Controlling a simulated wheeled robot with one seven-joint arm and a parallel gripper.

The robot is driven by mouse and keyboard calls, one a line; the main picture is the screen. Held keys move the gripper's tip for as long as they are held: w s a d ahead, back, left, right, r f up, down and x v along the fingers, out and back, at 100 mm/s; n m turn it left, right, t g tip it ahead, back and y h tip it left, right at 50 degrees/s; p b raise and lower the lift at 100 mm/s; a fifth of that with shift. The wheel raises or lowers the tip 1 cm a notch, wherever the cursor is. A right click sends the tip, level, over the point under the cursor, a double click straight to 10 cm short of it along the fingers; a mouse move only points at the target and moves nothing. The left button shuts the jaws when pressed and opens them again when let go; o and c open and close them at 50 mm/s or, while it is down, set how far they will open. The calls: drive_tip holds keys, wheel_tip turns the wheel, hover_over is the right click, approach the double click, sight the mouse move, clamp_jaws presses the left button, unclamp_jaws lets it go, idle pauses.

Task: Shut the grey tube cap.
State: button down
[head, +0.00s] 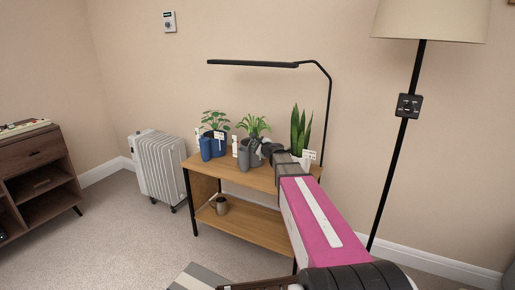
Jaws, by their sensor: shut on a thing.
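A slim grey tube (243,158) stands upright among the potted plants on the wooden shelf table. My gripper (266,149) is dark and reaches in from the right, at the end of my pink and grey arm. It is at the grey pot, just right of the grey tube. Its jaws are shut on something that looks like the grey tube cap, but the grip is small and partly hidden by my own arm. I cannot tell the cap's angle to the tube. A blue tube (205,148) stands further left by a blue pot.
Three potted plants with white labels stand on the wooden table (232,174), under a black lamp (255,64). A brown mug (221,205) sits on its lower shelf. A white radiator (160,165) is left, a floor lamp (405,130) right.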

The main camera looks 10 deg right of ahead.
sight(252, 140)
drive_tip(key=shift+w+a+r+n+g+h, duration=0.2)
drive_tip(key=shift+r+g+h, duration=0.1)
drive_tip(key=shift+g, duration=0.15)
drive_tip(key=shift+w+a+r+n+g+h, duration=0.1)
drive_tip(key=shift+a+r+n+g+h, duration=0.15)
drive_tip(key=shift+g, duration=0.2)
drive_tip(key=shift+w+a+r+n+g+h, duration=0.25)
drive_tip(key=shift+w+a+n+g+h, duration=0.05)
drive_tip(key=shift+g+h, duration=0.25)
drive_tip(key=shift+w+a+r+n+g+h, duration=0.2)
drive_tip(key=shift+w+a+n+g+h, duration=0.1)
drive_tip(key=shift+g+h, duration=0.25)
drive_tip(key=shift+w+a+r+n+g+h, duration=0.1)
drive_tip(key=shift+w+a+n+g+h, duration=0.2)
drive_tip(key=shift+g+h, duration=0.2)
drive_tip(key=shift+w+a+r+n+g+h, duration=0.1)
drive_tip(key=shift+w+a+n+g+h, duration=0.1)
drive_tip(key=shift+a+g+h, duration=0.25)
drive_tip(key=shift+w+a+f+n+g+h, duration=0.55)
drive_tip(key=shift+a+g+h, duration=0.2)
drive_tip(key=shift+g+h, duration=0.55)
drive_tip(key=shift+w+a+f+n+g+h, duration=0.5)
drive_tip(key=shift+a+g+h, duration=0.35)
drive_tip(key=shift+h, duration=0.7)
drive_tip(key=shift+w+a+f+n+g+h, duration=0.5)
drive_tip(key=shift+a+n+g+h, duration=0.15)
drive_tip(key=shift+g+h, duration=0.7)
drive_tip(key=shift+h, duration=0.3)
drive_tip(key=c, duration=1)
unclamp_jaws()
